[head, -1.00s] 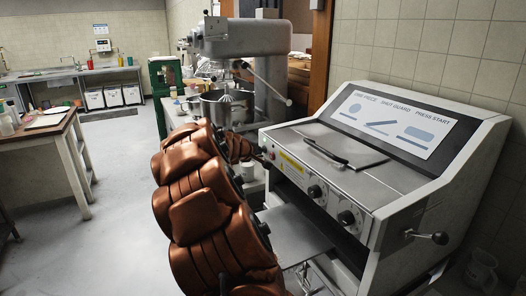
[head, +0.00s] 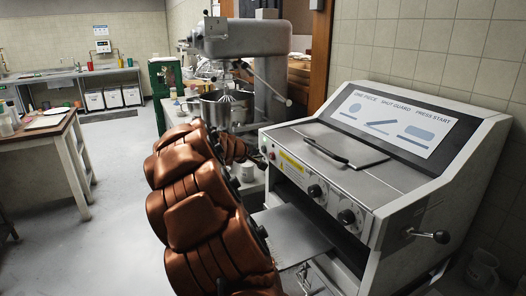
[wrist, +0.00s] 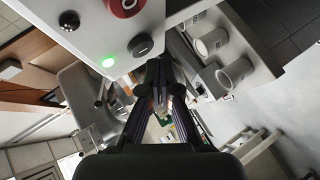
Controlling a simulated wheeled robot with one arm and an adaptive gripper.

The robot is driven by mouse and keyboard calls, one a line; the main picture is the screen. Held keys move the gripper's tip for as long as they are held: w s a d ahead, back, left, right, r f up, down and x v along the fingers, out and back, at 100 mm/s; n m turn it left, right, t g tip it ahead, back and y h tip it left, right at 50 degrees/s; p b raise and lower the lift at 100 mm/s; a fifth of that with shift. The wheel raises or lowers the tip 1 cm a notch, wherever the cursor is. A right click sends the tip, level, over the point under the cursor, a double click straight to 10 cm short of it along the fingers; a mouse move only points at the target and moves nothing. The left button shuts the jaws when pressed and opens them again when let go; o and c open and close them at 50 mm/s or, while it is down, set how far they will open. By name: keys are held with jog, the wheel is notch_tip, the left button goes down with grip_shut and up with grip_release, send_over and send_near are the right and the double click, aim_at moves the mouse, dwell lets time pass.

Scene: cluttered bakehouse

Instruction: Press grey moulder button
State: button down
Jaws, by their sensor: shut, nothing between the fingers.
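The moulder (head: 330,180) is a pale grey machine on the right in the head view, with a flat lid and a black handle (head: 325,150) on top. In the wrist view its panel (wrist: 115,35) carries a dark grey round button (wrist: 141,45), a red button marked with a ring (wrist: 124,4), a lit green lamp (wrist: 108,62) and a black knob (wrist: 69,20). My gripper (wrist: 164,78) is shut and empty, its tips close beside the grey button. I cannot tell whether they touch the panel.
A sign above the lid reads one piece, shut guard, press start. A metal tray (head: 290,236) juts out below the moulder's front. A mixer with a bowl (head: 215,107) stands behind my arm. White mugs (wrist: 234,70) show in the wrist view. The floor at left is clear.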

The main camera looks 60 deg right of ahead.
jog(key=w+a, duration=0.1)
jog(key=w+a+b, duration=0.1)
jog(key=a, duration=0.2)
jog(key=shift+w+a, duration=0.1)
jog(key=shift+w, duration=0.3)
